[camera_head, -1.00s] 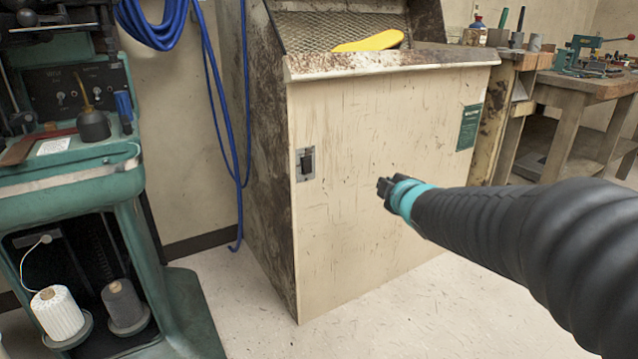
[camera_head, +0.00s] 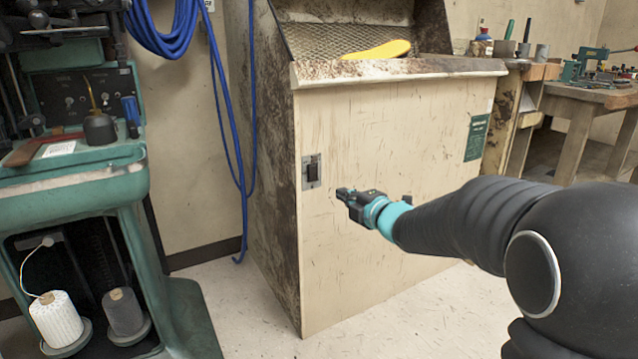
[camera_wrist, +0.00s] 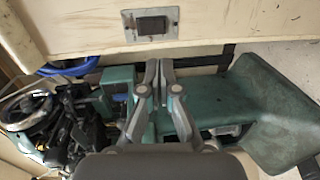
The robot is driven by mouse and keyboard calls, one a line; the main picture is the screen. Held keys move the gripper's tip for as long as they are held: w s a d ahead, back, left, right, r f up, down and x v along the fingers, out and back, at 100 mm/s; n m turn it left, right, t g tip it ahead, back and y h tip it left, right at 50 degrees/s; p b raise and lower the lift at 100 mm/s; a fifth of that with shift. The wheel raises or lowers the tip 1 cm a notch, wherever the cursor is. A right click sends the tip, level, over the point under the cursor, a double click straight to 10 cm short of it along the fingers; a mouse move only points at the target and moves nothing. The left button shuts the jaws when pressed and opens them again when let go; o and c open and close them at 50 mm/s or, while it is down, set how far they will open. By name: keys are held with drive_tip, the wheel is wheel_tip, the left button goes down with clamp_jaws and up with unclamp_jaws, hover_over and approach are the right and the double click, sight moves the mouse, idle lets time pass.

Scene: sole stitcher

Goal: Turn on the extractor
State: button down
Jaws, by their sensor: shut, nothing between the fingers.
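The extractor (camera_head: 390,220) is a beige wooden cabinet with a mesh-backed hood on top. A dark rocker switch on a metal plate (camera_head: 311,171) is on the left of its front panel. The switch also shows in the wrist view (camera_wrist: 151,25), at the top and ahead of the fingers. My gripper (camera_head: 342,192) is just right of the switch and a little lower, apart from it. In the wrist view the fingers (camera_wrist: 158,68) are together and empty. Whether the switch is on or off, I cannot tell.
A green stitching machine (camera_head: 75,170) with thread spools stands at the left. A blue hose (camera_head: 215,80) hangs between it and the extractor. A yellow sole (camera_head: 376,49) lies in the hood. A workbench (camera_head: 585,98) is at the right. Floor in front is clear.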

drive_tip(key=x, duration=1.2)
drive_tip(key=shift+w+a, duration=0.1)
drive_tip(key=shift+a, duration=0.05)
drive_tip(key=shift+w, duration=0.1)
drive_tip(key=shift+a+f, duration=0.1)
drive_tip(key=shift+f, duration=0.05)
drive_tip(key=shift+w+a+f+b, duration=0.15)
drive_tip(key=shift+w+b, duration=0.15)
drive_tip(key=shift+b, duration=0.05)
drive_tip(key=shift+s, duration=0.3)
drive_tip(key=b, duration=0.2)
approach(314, 181)
drive_tip(key=s+d+f, duration=0.2)
drive_tip(key=s+d, duration=0.2)
drive_tip(key=s, duration=0.1)
drive_tip(key=shift+a+f, duration=0.15)
drive_tip(key=shift+a, duration=0.05)
